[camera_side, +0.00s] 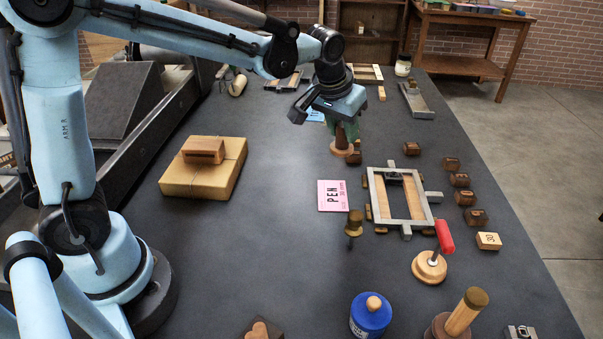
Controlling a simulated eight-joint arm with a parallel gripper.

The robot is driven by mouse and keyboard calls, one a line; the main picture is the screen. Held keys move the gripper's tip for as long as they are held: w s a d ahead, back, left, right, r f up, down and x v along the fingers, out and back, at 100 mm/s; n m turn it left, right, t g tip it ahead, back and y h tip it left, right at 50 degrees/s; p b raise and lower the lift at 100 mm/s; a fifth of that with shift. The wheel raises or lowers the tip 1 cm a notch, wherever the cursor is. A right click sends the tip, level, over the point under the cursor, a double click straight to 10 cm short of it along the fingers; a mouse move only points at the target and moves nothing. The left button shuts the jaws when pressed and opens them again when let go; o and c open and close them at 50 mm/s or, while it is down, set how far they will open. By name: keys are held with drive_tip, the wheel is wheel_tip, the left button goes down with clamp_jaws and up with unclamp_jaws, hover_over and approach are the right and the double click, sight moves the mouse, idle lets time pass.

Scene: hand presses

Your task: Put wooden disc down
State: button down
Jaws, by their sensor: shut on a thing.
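My gripper (344,131) is in the upper middle of the side view, pointing down with greenish fingers. It is shut on the wooden disc (341,150), a round, light brown piece with a darker brown part rising between the fingers. The disc shows just below the fingertips, over or on the dark table (270,230); I cannot tell whether it touches the table. A small dark brown block (354,158) is right beside the disc, partly hidden by it.
Several wooden blocks (460,180) line the right. A red-handled tool (445,236), a brass-topped tool (354,222) and a blue tin (370,318) stand nearer.

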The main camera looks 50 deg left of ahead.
drive_tip(key=shift+w+a+f, duration=0.65)
drive_tip(key=shift+a+f, duration=0.9)
drive_tip(key=shift+f, duration=0.15)
drive_tip(key=shift+w+a+f, duration=0.7)
drive_tip(key=shift+a+f, duration=0.85)
drive_tip(key=shift+f, duration=0.15)
drive_tip(key=shift+w+a+f, duration=0.65)
drive_tip(key=shift+a+f, duration=0.9)
drive_tip(key=shift+f, duration=0.15)
drive_tip(key=c, duration=0.8)
unclamp_jaws()
drive_tip(key=shift+f, duration=0.15)
